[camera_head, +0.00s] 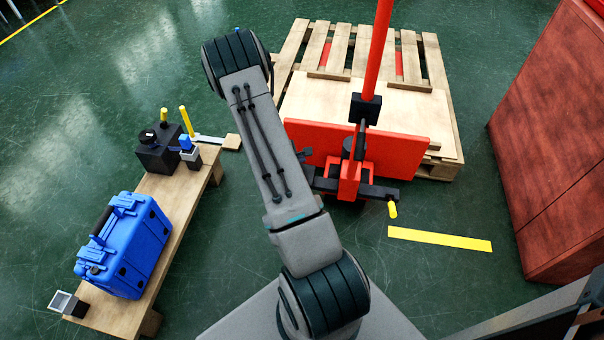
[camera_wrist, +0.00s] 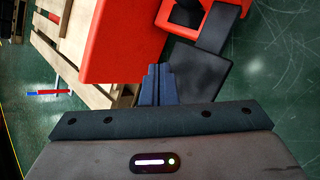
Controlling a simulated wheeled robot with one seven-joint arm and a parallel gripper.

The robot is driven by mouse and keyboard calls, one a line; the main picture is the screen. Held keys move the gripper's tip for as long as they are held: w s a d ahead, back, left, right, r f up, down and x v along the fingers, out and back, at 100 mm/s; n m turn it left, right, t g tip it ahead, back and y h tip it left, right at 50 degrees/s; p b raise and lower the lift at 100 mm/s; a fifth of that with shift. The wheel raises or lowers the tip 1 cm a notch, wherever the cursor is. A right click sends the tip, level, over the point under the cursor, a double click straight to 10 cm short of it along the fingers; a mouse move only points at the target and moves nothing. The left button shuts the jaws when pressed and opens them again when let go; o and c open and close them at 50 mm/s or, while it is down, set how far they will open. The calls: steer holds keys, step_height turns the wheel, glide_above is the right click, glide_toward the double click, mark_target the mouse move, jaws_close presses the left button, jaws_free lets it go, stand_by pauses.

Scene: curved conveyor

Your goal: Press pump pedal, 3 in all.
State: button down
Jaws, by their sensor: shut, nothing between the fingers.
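A red hydraulic unit (camera_head: 402,152) with an upright red pole (camera_head: 378,48) stands at a pallet's front in the head view. A black bar (camera_head: 378,191) crosses its base, and a yellow-tipped lever (camera_head: 392,209) hangs off the right end. My gripper (camera_wrist: 156,72) is shut and empty in the wrist view. It is close to the red panel (camera_wrist: 122,35) and left of a flat black plate (camera_wrist: 190,72), which looks like a pedal, though I cannot be sure. Whether the fingertips touch anything cannot be told. In the head view my arm hides most of the gripper.
A wooden pallet (camera_head: 437,75) lies behind the red unit. A bench (camera_head: 176,229) at left holds a blue case (camera_head: 125,245) and a black box (camera_head: 158,157). A large red cabinet (camera_head: 556,140) stands at right. A yellow strip (camera_head: 440,239) marks clear green floor.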

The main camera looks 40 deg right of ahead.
stand_by(0.7)
steer(key=s+a+r+m+g, duration=0.1)
steer(key=s+a+r+m, duration=0.15)
steer(key=r, duration=0.45)
steer(key=s+a+r+m+g, duration=0.1)
steer(key=a+r+m, duration=0.15)
steer(key=r, duration=0.35)
steer(key=s+a+r+m, duration=0.1)
steer(key=a+r+m, duration=0.15)
steer(key=r, duration=0.45)
steer(key=s+a+r+m+y, duration=0.2)
steer(key=s+a+r+y, duration=0.2)
steer(key=s+a, duration=0.3)
steer(key=s+a+r+m+y, duration=0.2)
steer(key=s+a+r+y, duration=0.3)
steer(key=a, duration=0.9)
step_height(320, 180, up, 2)
steer(key=shift+s+a+r+t, duration=0.1)
steer(key=shift+s+a+t, duration=0.2)
steer(key=shift+s, duration=0.85)
steer(key=shift+d+m, duration=0.15)
steer(key=shift+m, duration=0.2)
